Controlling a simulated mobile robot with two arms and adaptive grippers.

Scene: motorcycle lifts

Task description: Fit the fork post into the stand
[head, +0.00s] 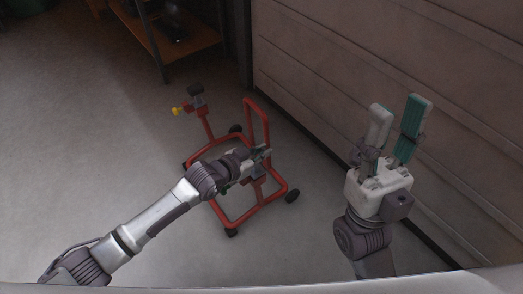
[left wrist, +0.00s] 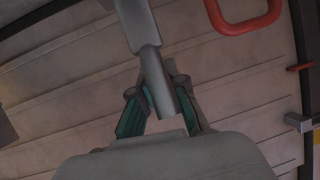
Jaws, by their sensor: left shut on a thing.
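The red wheeled stand (head: 267,122) is on the floor in the middle of the head view, with an upright hoop at the back and a left arm carrying a yellow knob (head: 177,111). My left gripper (head: 256,155) is over the stand's right part and hides some of its frame. In the left wrist view, its teal-padded fingers are shut on the grey fork post (left wrist: 150,65), a stepped metal bar. The post is mostly hidden in the head view, so I cannot tell whether it touches the stand. My right gripper (head: 398,115) is open, empty and points upward at the right.
A panelled wall (head: 390,60) runs behind and right of the stand. A shelf unit (head: 185,42) stands at the back. The floor left of the stand (head: 80,130) is clear. The stand's red hoop (left wrist: 245,25) shows in the left wrist view.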

